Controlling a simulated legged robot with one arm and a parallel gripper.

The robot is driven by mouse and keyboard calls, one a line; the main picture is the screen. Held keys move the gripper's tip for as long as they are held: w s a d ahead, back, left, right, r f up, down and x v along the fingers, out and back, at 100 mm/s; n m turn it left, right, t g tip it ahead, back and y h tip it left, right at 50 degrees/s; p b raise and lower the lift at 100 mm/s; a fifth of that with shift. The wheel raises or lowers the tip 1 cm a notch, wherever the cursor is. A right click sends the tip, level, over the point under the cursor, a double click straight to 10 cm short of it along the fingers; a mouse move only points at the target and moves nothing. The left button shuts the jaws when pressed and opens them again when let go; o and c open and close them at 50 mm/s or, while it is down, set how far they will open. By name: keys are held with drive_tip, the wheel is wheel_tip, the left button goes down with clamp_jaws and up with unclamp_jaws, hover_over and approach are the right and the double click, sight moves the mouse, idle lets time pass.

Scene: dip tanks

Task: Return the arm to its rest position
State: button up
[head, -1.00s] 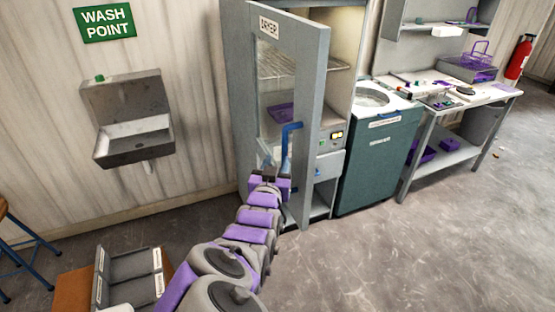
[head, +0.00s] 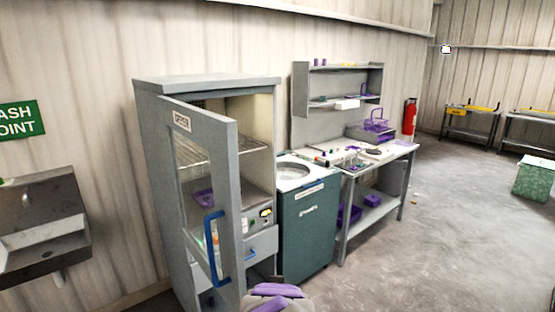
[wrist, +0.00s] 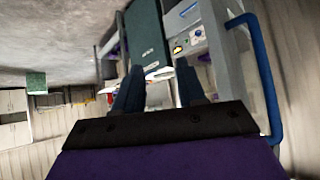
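My gripper (wrist: 158,84) shows in the wrist view with two dark blue fingers spread apart and nothing between them. In the head view only a purple and grey piece of my arm shows at the bottom edge. The dryer (head: 207,83) stands left of centre with its glazed door (head: 205,165) ajar. The blue door handle (head: 213,250) is on the door's outer face. In the wrist view the handle (wrist: 265,85) is to the right of my fingers, apart from them.
A dark green machine (head: 308,235) with a round top opening stands right of the dryer. A workbench (head: 400,152) with purple items follows. A steel sink (head: 40,230) hangs at left. A red extinguisher (head: 409,117) is on the wall. The floor at right is mostly clear.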

drive_tip(key=s+d+g, duration=0.3)
drive_tip(key=s+d, duration=0.2)
drive_tip(key=s, duration=0.6)
drive_tip(key=s+d+g, duration=0.4)
drive_tip(key=s+d, duration=0.1)
drive_tip(key=s, duration=0.7)
drive_tip(key=s+d+g, duration=0.4)
drive_tip(key=s+d, duration=0.1)
drive_tip(key=s, duration=0.6)
drive_tip(key=shift+s+f, duration=0.2)
drive_tip(key=shift+f, duration=0.2)
drive_tip(key=shift+w+a, duration=0.15)
